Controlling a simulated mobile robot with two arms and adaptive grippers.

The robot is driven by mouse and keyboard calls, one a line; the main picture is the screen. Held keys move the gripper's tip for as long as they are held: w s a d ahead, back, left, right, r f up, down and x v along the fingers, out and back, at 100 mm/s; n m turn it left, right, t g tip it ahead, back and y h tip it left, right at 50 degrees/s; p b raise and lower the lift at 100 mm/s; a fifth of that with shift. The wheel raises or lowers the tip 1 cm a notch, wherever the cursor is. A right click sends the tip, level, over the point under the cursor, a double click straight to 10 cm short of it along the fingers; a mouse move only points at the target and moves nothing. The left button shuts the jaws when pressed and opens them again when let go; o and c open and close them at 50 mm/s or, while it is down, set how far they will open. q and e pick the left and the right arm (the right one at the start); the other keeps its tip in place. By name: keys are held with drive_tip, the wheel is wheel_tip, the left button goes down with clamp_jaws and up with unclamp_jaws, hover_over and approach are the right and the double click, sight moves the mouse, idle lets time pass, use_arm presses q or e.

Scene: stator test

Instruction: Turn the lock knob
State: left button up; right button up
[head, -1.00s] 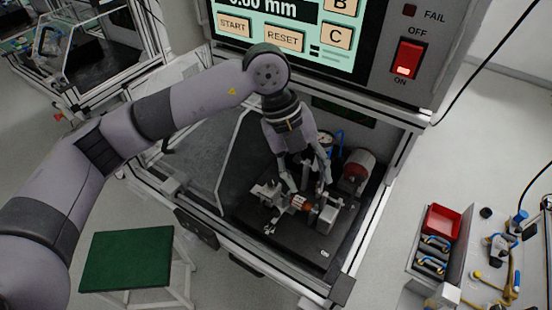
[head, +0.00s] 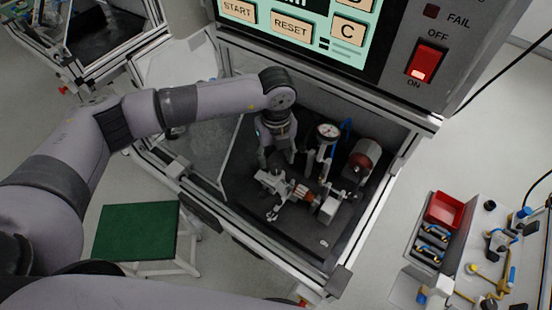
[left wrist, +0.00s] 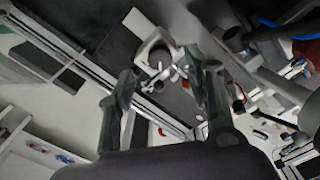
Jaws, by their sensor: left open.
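The test fixture (head: 275,182) stands on the dark plate inside the machine, with a copper-coloured stator (head: 303,194) in its middle. A small silver star-shaped handle (head: 271,215), which looks like the lock knob, sits at its front left. My left gripper (head: 276,162) points down just behind the fixture's left end, apart from the handle. In the left wrist view, my left gripper (left wrist: 165,75) has its fingers spread, with a pale block and the silver handle (left wrist: 175,76) showing between and beyond the tips. Nothing is held. My right gripper is not in view.
A dial gauge (head: 327,132) stands close to the right of my left gripper. A red-faced motor-like cylinder (head: 364,160) is farther right. The control panel (head: 300,25) overhangs behind. A green-topped stool (head: 135,232) stands outside, front left. The plate's front is mostly clear.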

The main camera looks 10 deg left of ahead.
sight(276, 168)
use_arm(q)
drive_tip(key=shift+s+f+p, duration=0.2)
drive_tip(key=shift+f+p, duration=0.1)
drive_tip(key=shift+f, duration=0.95)
drive_tip(key=shift+w+f, duration=0.1)
drive_tip(key=shift+f, duration=0.8)
drive_tip(key=c, duration=0.6)
clamp_jaws()
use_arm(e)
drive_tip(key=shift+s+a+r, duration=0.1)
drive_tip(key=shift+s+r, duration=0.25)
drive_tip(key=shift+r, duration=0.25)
